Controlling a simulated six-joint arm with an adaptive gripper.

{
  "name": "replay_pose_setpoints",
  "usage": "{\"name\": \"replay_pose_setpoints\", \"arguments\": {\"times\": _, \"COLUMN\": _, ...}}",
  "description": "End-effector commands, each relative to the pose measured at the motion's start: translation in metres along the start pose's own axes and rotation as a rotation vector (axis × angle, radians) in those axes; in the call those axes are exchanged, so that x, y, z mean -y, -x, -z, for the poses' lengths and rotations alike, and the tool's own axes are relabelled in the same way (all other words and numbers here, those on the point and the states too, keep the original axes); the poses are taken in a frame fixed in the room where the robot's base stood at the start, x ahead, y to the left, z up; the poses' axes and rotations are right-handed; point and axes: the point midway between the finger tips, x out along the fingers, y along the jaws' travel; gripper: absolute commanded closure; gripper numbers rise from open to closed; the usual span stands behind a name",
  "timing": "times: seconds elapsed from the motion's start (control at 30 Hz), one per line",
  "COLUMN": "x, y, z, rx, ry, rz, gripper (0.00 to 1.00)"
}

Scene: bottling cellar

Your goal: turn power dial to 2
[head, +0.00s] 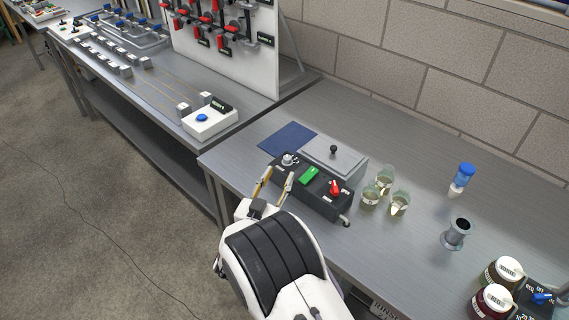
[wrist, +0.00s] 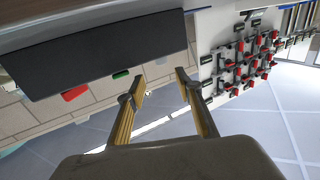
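A black control box (head: 318,197) stands on the steel bench in the head view, joined to a grey lidded unit. In the wrist view, the open fingers (wrist: 160,84) are beside the box's dark side (wrist: 100,55).
Glass beakers (head: 384,180) stand right of the box, with a blue-capped bottle (head: 465,173) and a metal cup (head: 456,234) farther right. A blue mat (head: 288,138) lies behind. A white button box (head: 209,122) sits on the neighbouring bench.

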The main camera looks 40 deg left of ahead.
Motion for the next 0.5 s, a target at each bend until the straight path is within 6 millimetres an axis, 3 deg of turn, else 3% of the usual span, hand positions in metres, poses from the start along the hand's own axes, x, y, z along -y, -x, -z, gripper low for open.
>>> {"name": "replay_pose_setpoints", "arguments": {"times": 0.5, "x": 0.0051, "y": 0.0084, "z": -0.0080, "rx": -0.019, "ry": 0.013, "rz": -0.005, "gripper": 0.65}}
